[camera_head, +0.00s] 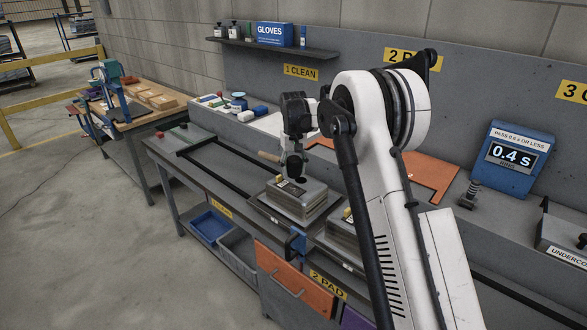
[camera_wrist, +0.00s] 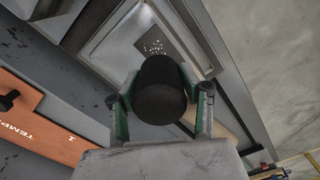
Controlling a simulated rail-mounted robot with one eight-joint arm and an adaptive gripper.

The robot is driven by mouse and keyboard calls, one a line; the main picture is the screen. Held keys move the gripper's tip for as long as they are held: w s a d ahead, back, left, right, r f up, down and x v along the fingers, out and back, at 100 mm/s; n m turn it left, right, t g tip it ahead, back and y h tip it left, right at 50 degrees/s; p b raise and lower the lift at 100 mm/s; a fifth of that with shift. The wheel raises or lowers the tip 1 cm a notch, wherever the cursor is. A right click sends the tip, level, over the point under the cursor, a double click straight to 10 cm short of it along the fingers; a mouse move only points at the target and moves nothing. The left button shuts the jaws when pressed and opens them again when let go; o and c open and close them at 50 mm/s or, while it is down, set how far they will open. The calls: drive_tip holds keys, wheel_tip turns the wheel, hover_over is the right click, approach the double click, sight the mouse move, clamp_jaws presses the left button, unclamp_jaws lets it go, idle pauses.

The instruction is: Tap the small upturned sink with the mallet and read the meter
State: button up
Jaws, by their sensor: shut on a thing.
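My gripper (camera_head: 292,168) is shut on the mallet, its tips low over the left upturned grey sink (camera_head: 302,200). In the wrist view, the mallet's black round head (camera_wrist: 160,88) sits between the green fingers of my gripper (camera_wrist: 160,100), and a strip of its tan handle shows (camera_head: 268,156) in the head view. A second grey sink (camera_head: 338,232) is partly behind my arm. The blue meter (camera_head: 510,160) reads 0.4 s under "PASS 0.6 s OR LESS".
A spring-like part (camera_head: 470,195) stands in front of the meter. A box marked "UNDERCO..." (camera_head: 562,240) is at the right. A shelf (camera_head: 270,47) holds gloves and bottles.

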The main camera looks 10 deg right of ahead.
sight(294, 189)
drive_tip(key=shift+f+b, duration=0.8)
drive_tip(key=shift+f, duration=1.85)
drive_tip(key=shift+f+b, duration=0.55)
drive_tip(key=shift+b, duration=0.1)
idle(1.0)
drive_tip(key=shift+r+p, duration=1.05)
drive_tip(key=shift+r, duration=2.5)
